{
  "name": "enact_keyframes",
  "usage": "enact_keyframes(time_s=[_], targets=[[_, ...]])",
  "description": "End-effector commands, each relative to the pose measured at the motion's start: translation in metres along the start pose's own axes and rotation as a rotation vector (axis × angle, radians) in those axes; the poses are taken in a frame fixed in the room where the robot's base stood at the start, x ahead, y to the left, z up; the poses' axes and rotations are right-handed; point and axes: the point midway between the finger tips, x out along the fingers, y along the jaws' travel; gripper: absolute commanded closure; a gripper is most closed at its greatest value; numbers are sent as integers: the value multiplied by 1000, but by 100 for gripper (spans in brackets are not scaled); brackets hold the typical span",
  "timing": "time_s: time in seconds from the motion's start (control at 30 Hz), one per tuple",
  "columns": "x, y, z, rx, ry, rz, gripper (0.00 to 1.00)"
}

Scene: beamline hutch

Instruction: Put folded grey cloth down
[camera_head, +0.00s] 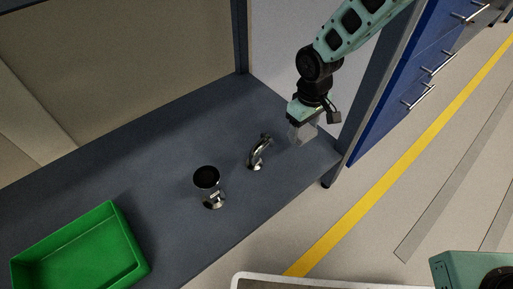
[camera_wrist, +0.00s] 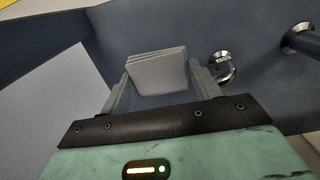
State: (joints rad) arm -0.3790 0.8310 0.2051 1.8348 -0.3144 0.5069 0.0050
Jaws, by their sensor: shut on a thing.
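The folded grey cloth (camera_wrist: 158,74) is a small layered light-grey stack between the two fingers in the wrist view. My gripper (camera_wrist: 160,88) is shut on it. In the head view my gripper (camera_head: 301,132) hangs at the right end of the dark blue-grey bench (camera_head: 150,150), with the pale cloth (camera_head: 305,134) at its tips. I cannot tell for certain whether the cloth touches the bench top.
A curved metal pipe fitting (camera_head: 259,150) stands on the bench just left of my gripper. A metal piece with a dark round top (camera_head: 207,183) stands further left. A green tray (camera_head: 118,228) is at the front left. Blue drawers (camera_head: 400,90) stand to the right.

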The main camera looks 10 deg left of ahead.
Motion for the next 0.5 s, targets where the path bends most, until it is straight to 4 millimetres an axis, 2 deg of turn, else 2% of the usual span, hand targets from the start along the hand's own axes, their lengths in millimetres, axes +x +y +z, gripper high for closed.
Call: enact_keyframes(time_s=[0.13,0.4,0.5], targets=[[11,0,0,0,-1,-1,59],[60,0,0,0,-1,-1,59],[68,0,0,0,0,0,59]])
